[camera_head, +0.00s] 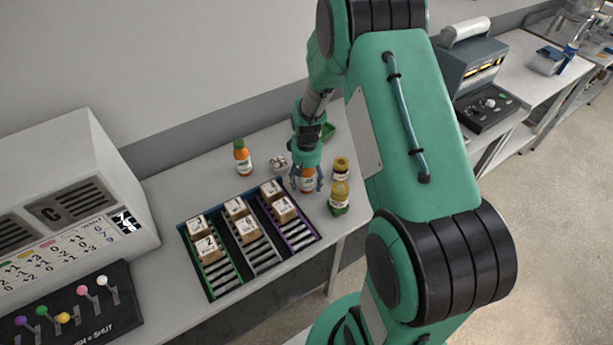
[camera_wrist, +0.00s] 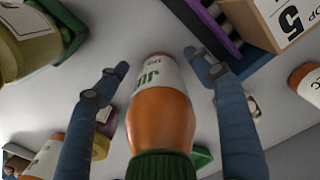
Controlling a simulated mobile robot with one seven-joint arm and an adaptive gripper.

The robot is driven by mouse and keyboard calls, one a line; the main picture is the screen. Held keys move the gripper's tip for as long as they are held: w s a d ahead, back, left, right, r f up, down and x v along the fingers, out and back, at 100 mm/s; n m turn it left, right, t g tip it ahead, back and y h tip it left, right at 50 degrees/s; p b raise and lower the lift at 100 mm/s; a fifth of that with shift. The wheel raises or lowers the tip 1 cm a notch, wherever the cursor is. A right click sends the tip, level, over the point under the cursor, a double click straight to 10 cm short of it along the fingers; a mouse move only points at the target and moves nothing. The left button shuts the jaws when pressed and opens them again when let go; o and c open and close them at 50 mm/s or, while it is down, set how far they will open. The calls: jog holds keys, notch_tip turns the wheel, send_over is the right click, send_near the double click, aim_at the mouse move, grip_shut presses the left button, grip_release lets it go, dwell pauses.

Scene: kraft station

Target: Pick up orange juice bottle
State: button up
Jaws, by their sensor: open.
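An orange juice bottle (camera_head: 307,184) with a white label stands on the table right of the box rack. In the wrist view the same bottle (camera_wrist: 160,118) shows its orange body, dark green cap and part of its label. My gripper (camera_head: 306,182) points down over it. In the wrist view my gripper (camera_wrist: 156,62) is open, with one blue finger on each side of the bottle and gaps between. A second orange bottle (camera_head: 242,157) with a green cap stands further left, behind the rack.
Two amber bottles (camera_head: 341,169) (camera_head: 339,196) stand close on the right. The rack (camera_head: 220,286) holds several numbered cardboard boxes in front and to the left. A small pale item (camera_head: 278,164) lies just left of my gripper. A grey machine (camera_head: 70,190) stands at the far left.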

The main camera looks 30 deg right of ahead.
aim_at(307, 175)
jog(key=c, duration=1.5)
jog(key=shift+r, duration=0.1)
jog(key=shift+c, duration=0.2)
jog(key=shift+r, duration=0.55)
jog(key=shift+s+a+r, duration=0.1)
jog(key=shift+s+r, duration=0.1)
jog(key=shift+r, duration=0.4)
jog(key=shift+s+a+r, duration=0.1)
jog(key=shift+s+r, duration=0.1)
jog(key=shift+r, duration=0.4)
jog(key=s+a, duration=0.2)
jog(key=s, duration=0.5)
jog(key=s+a+r+p, duration=0.1)
jog(key=s+a, duration=0.1)
jog(key=s, duration=0.5)
jog(key=shift+s+a+r, duration=0.15)
jog(key=shift+s+a, duration=0.05)
jog(key=shift+a, duration=0.05)
